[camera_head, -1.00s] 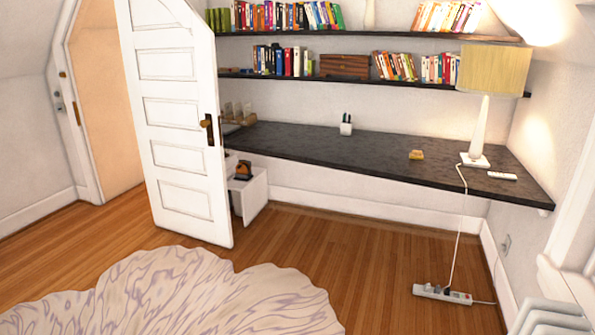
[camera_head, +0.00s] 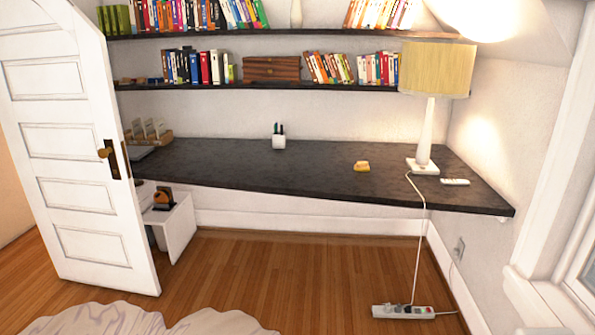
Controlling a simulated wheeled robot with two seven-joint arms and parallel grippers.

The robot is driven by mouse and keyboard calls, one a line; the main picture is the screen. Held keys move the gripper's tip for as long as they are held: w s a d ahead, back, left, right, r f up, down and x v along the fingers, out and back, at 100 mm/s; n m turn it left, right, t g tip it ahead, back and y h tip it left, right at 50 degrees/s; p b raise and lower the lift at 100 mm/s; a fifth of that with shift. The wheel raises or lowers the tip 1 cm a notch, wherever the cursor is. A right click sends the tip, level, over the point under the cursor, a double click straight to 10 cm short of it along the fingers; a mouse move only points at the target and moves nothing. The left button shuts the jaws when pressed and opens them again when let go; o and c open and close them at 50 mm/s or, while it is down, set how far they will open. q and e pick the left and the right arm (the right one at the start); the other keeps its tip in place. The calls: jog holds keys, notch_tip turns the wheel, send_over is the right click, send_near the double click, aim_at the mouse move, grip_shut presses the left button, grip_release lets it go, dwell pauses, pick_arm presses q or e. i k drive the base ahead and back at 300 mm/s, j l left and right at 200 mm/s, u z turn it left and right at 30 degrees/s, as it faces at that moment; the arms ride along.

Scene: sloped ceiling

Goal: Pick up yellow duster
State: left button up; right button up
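A small yellow object, likely the yellow duster (camera_head: 361,166), lies on the dark wall-mounted desk (camera_head: 250,174), right of the middle and left of the lamp. It is too small to make out in detail. Neither of my grippers shows in the head view.
A lamp (camera_head: 423,163) and a white remote (camera_head: 455,182) are right of it; a pen cup (camera_head: 279,141) is left. The lamp cord drops to a power strip (camera_head: 403,311) on the floor. An open door (camera_head: 80,160) stands left.

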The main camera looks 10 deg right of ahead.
aim_at(362, 165)
jog(key=i+j+z, duration=0.1)
jog(key=i+z, duration=0.4)
jog(key=i, duration=0.9)
jog(key=i+z, duration=0.3)
jog(key=i, duration=0.45)
jog(key=i+j+z, duration=0.15)
jog(key=i+z, duration=0.2)
jog(key=i, duration=0.35)
jog(key=i+z, duration=0.1)
jog(key=i, duration=0.4)
